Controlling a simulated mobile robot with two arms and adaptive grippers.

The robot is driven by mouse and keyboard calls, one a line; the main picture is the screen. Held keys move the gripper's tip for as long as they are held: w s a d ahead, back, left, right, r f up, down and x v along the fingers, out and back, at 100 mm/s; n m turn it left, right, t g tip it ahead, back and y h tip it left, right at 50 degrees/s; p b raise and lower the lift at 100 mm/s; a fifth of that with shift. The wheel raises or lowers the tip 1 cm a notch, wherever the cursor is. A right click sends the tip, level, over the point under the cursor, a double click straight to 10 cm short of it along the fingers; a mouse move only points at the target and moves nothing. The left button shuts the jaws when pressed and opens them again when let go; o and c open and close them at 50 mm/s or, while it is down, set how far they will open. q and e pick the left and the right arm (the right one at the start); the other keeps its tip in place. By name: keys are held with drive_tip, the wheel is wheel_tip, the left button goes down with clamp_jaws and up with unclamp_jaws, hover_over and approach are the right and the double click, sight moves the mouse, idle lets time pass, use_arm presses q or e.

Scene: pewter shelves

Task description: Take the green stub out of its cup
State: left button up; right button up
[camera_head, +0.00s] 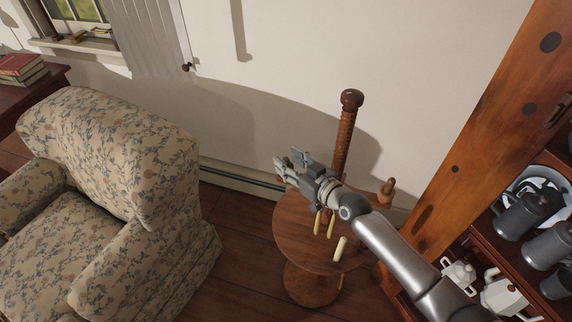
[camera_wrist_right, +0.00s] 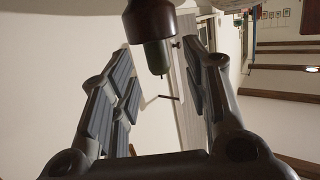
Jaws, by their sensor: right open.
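The green stub (camera_wrist_right: 157,56) shows in the right wrist view as a short dark green piece with a wick, set in a dark brown cup (camera_wrist_right: 154,18). That view shows it pointing down. In the head view a dark brown cup (camera_head: 351,98) tops a tall ridged wooden post; I cannot make out the stub there. My right gripper (camera_head: 289,161) is open and empty, left of the post in the head view. In the wrist view the stub appears between its two spread fingers, with no visible contact; the depth between them is unclear. My left gripper is not in view.
A round wooden table (camera_head: 290,232) stands under my right arm, with pale candles (camera_head: 340,248) by it. A small wooden piece (camera_head: 386,190) stands at its right. A floral armchair (camera_head: 110,190) is left; shelves with grey pots (camera_head: 520,215) are right. The wall is behind.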

drive_tip(key=shift+c, duration=0.4)
drive_tip(key=c, duration=0.8)
